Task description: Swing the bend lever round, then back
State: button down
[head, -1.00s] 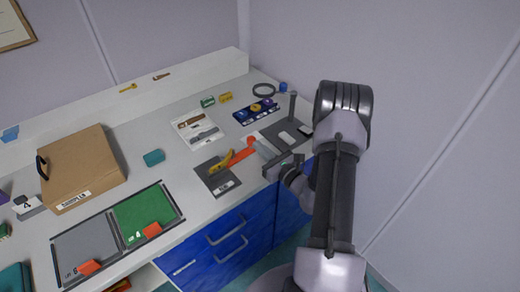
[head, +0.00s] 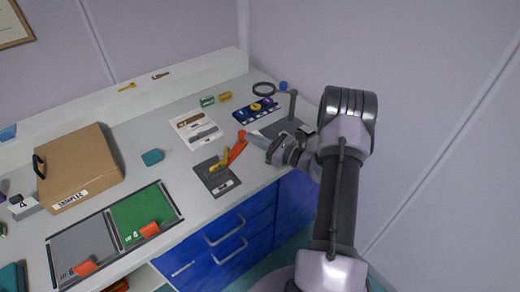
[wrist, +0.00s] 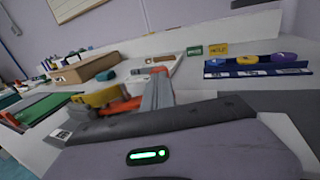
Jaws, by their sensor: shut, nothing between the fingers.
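The bend lever (head: 237,150) is an orange-red bar over a dark plate (head: 222,186) near the front edge of the bench. A yellow part (head: 219,162) sits beside its inner end. My gripper (head: 250,138) is shut and empty, its fingertips at the right side of the lever's outer end. In the wrist view the shut grey fingers (wrist: 157,92) stand against the orange lever (wrist: 120,106), with the yellow part (wrist: 101,97) to the left. The fingers hide part of the lever, and I cannot tell for sure whether they touch it.
A white sheet with pictured parts (head: 197,130) lies behind the lever. A blue rack (head: 257,110) and a grey post (head: 293,104) stand beyond my gripper. A cardboard box (head: 82,168), a teal block (head: 152,157) and a green mat (head: 143,212) are to the left.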

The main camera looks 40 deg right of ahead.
jog(key=shift+w+f+n+y, duration=0.1)
jog(key=shift+w+n+y, duration=0.3)
jog(key=shift+y, duration=0.1)
jog(key=shift+w+a+b, duration=0.15)
jog(key=shift+w+b, duration=0.15)
jog(key=shift+w, duration=0.45)
